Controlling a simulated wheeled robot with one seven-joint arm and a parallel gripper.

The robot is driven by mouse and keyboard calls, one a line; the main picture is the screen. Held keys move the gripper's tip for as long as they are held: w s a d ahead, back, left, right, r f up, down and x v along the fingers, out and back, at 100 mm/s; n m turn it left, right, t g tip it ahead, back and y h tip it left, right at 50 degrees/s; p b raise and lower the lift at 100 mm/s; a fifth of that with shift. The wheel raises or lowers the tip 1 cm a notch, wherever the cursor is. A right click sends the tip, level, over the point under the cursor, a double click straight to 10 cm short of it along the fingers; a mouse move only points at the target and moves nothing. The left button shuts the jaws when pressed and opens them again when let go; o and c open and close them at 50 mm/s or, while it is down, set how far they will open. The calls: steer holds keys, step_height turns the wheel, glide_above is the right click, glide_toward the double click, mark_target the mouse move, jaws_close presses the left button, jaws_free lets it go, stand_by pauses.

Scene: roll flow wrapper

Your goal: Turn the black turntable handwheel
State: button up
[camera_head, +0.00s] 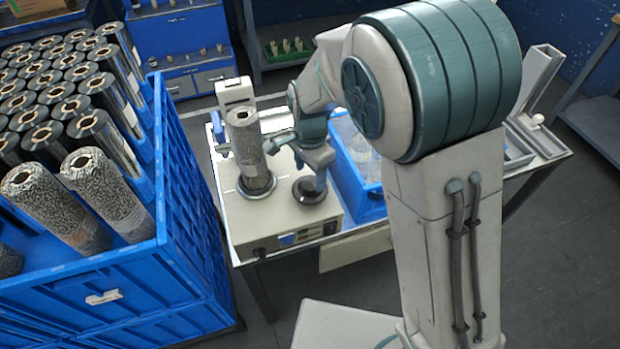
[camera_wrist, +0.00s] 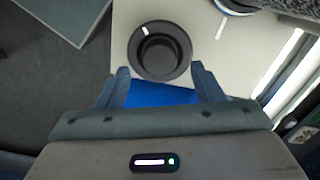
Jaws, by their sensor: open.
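Whether the fingers touch the wheel cannot be told.
A patterned roll (camera_head: 245,145) stands upright on the turntable, close left of my gripper. A blue bin (camera_head: 372,207) with a clear bottle is to the right. A large blue crate (camera_head: 125,283) full of rolls stands at the left.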

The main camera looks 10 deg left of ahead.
mark_target(310, 183)
steer(key=shift+f, duration=1.7)
steer(key=c, duration=1)
